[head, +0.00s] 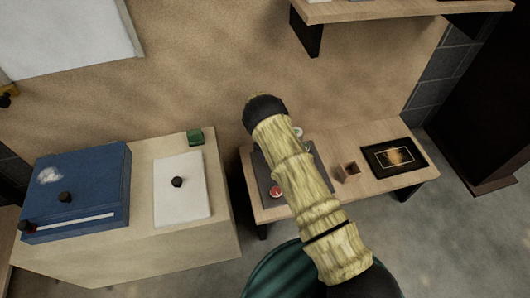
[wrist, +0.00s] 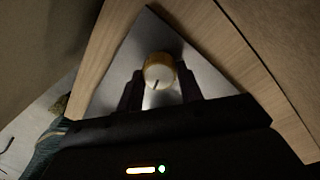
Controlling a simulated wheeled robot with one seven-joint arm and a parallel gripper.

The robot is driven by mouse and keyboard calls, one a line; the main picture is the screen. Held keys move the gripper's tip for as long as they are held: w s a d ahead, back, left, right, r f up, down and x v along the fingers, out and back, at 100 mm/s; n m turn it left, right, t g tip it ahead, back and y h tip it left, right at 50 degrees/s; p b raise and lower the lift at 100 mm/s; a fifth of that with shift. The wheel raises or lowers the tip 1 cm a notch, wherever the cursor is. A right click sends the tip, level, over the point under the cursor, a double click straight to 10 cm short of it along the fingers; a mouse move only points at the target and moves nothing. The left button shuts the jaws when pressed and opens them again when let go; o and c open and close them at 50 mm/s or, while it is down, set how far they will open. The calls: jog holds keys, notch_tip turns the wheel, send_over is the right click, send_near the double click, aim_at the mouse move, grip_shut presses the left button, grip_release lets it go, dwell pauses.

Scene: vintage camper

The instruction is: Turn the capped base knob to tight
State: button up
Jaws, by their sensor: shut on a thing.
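In the wrist view a round knob (wrist: 159,70) with a pale cap and a yellowish side stands on a grey metal plate (wrist: 150,30). A short dark line marks the cap, pointing toward the lower edge of the picture. My gripper (wrist: 160,88) has one dark finger on each side of the knob and is shut on it. In the head view the grey plate (head: 267,178) lies on a low wooden table, partly covered by my arm. My gripper is hidden there.
A red round piece (head: 276,193) and a pale round piece (head: 298,132) show beside my arm. The wooden table (head: 408,180) also bears a small open wooden box (head: 348,172) and a dark framed picture (head: 394,157). A cabinet (head: 140,165) stands left; a shelf (head: 380,10) hangs above.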

jog(key=o, duration=1)
jog(key=shift+w+r+p, duration=0.15)
jog(key=shift+r+p, duration=1.05)
jog(key=shift+r, duration=2.55)
